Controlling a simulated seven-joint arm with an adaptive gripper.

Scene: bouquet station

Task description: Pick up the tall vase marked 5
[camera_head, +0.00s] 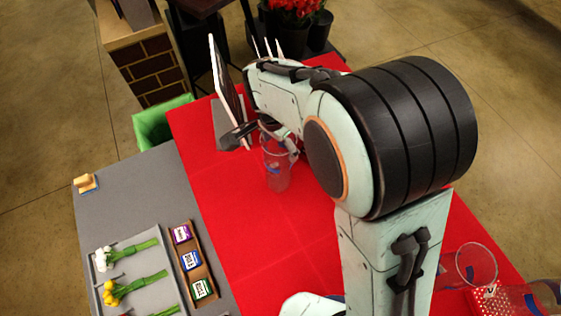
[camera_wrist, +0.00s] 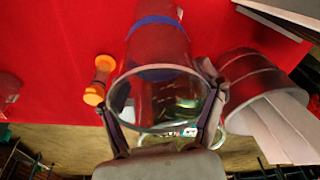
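A tall clear glass vase (camera_head: 277,172) stands on the red table beneath my forearm in the head view. No number can be read on it. In the wrist view a clear glass vase (camera_wrist: 158,60) with blue bands has its round rim close to the camera. My gripper (camera_wrist: 160,108) has one finger on each side of this vase, close to the glass at rim height. Whether the fingers press on it cannot be told. In the head view my arm hides most of the gripper.
A dark cylinder with white paper (camera_wrist: 262,92) stands close right of the gripper; an orange-ended object (camera_wrist: 99,80) is at left. Other glassware (camera_head: 476,265) stands at front right. A flower tray (camera_head: 125,250) and labelled boxes (camera_head: 191,262) lie on the grey surface. Red table left of centre is clear.

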